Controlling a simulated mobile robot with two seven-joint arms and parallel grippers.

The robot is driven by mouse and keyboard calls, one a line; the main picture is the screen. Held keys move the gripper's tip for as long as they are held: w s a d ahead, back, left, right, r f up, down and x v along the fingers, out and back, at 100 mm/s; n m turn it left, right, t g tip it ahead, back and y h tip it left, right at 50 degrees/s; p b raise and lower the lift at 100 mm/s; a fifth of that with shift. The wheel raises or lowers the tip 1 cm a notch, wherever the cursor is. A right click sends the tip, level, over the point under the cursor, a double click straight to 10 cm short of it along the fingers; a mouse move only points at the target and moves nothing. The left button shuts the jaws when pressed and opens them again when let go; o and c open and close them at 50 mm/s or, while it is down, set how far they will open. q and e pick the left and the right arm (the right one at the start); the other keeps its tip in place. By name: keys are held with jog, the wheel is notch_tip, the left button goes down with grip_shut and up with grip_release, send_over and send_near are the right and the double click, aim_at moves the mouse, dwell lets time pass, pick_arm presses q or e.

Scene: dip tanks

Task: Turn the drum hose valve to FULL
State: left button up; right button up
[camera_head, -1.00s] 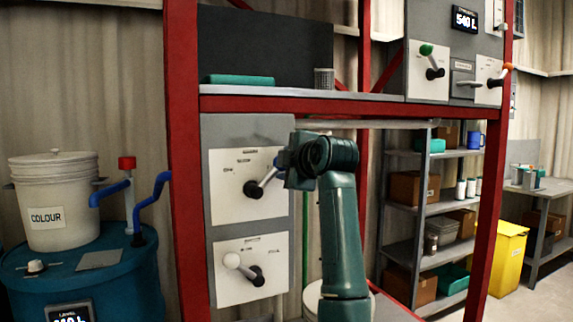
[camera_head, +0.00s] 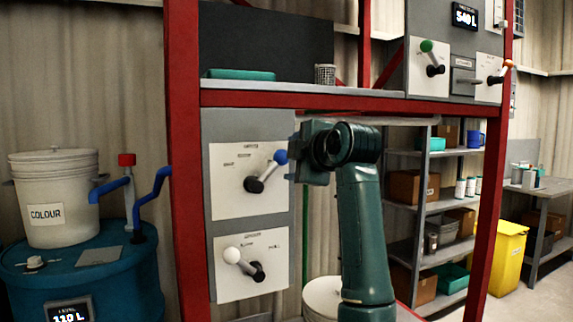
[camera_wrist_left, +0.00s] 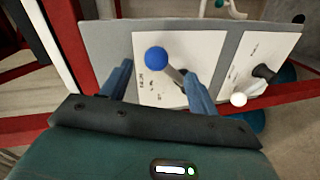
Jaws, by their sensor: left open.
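The upper valve on the grey panel has a lever with a blue knob (camera_head: 281,157), pointing up and right from its dark hub on a white plate (camera_head: 232,202). The plate's lettering is too small to read. The lower valve lever has a white knob (camera_head: 232,255) and points up-left. My left gripper (camera_head: 298,160) is just right of the blue knob, open and empty. In the left wrist view the blue knob (camera_wrist_left: 156,59) shows between the spread blue fingers of the gripper (camera_wrist_left: 158,82), apparently not clamped. My right gripper is out of view.
Red frame posts (camera_head: 186,150) and a red beam (camera_head: 330,104) bound the panel. A teal drum (camera_head: 95,275) with a display reading about 110 L, a COLOUR bucket (camera_head: 60,180) and blue hose stands left. Shelves (camera_head: 455,153) and a yellow bin (camera_head: 507,258) are at right.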

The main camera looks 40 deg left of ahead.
pick_arm(q)
jog(key=b+v, duration=0.1)
jog(key=v, duration=0.7)
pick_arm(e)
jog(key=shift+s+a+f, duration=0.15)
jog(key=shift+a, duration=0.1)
